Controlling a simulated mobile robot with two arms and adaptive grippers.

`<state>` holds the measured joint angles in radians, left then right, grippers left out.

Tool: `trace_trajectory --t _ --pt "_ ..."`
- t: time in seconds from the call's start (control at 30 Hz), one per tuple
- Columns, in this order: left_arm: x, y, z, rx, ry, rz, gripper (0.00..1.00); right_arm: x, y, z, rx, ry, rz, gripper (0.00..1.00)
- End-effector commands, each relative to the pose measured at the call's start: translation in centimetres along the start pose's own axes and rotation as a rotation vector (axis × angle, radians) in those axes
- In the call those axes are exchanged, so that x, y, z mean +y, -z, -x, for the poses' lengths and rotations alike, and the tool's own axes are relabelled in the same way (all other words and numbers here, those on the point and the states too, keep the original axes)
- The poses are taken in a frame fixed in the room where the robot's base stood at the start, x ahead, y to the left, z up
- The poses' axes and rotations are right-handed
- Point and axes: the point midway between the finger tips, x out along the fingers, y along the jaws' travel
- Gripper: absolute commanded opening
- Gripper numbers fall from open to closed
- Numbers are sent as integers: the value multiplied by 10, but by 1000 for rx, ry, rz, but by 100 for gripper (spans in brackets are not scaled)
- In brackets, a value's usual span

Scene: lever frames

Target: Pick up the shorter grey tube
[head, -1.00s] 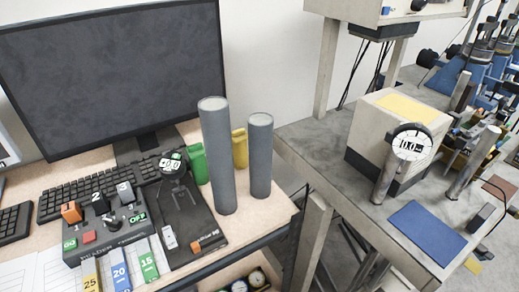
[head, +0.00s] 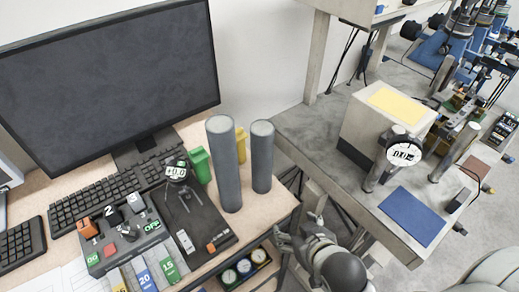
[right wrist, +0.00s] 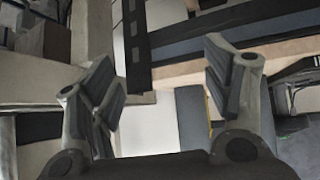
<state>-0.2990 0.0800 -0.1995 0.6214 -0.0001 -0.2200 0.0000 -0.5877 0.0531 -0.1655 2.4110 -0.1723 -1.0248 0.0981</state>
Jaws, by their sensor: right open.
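Two upright grey tubes stand on the desk in the head view. The shorter grey tube (head: 261,160) is the right one, near the desk's right edge. The taller grey tube (head: 225,170) stands close to its left, apart from it. My right gripper (head: 284,240) is at the bottom of the head view, in front of and below the shorter tube, beyond the desk edge. The right wrist view shows its two fingers (right wrist: 163,88) spread wide with nothing held. A blue-grey shape shows between them there; I cannot tell what it is. My left gripper is not in view.
A monitor (head: 110,80), keyboard (head: 110,195) and control box (head: 124,235) fill the desk's left. Another table (head: 345,205) with a dial gauge (head: 403,153) stands right, across a gap.

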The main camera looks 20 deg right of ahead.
Motion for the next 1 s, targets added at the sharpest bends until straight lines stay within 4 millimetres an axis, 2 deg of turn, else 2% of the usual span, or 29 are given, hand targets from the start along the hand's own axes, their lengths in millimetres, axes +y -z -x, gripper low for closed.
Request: trace_trajectory --t 0.17,0.3,0.4,0.5,0.63,1.0 --pt "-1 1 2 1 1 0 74 -5 59 14 260 -14 -31 72" --pt "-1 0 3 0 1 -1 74 -9 110 41 488 -16 -50 72" --pt "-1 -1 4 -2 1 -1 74 -13 139 62 627 -12 -54 72" --pt "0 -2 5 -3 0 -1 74 -15 156 78 718 -7 -55 72" --pt "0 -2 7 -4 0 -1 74 -17 168 84 766 -2 -54 72" --pt "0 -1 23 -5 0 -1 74 -17 200 52 768 -1 -53 72"
